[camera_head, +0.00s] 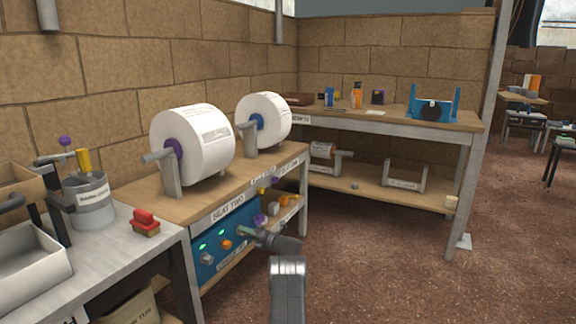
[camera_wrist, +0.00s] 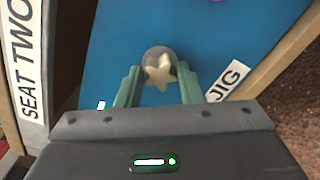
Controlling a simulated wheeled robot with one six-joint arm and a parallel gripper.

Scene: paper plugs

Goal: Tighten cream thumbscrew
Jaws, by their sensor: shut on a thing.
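The cream thumbscrew (camera_wrist: 158,73) is a star-shaped knob on a round grey base, set on a blue panel (camera_wrist: 115,40). In the wrist view it sits between the green fingers of my gripper (camera_wrist: 158,80), which are shut on it from both sides. In the head view my gripper (camera_head: 245,233) reaches the front of the blue panel (camera_head: 209,266) under the "SEAT TWO" bench edge. There my gripper and wrist hide the thumbscrew.
An orange knob (camera_head: 226,244) and a grey knob (camera_head: 207,258) sit left of my gripper, a purple knob (camera_head: 260,220) just above right. Two white paper rolls stand on the bench (camera_head: 130,190). A red-handled tool (camera_head: 146,222) lies on the grey table. Open floor (camera_head: 390,270) lies right.

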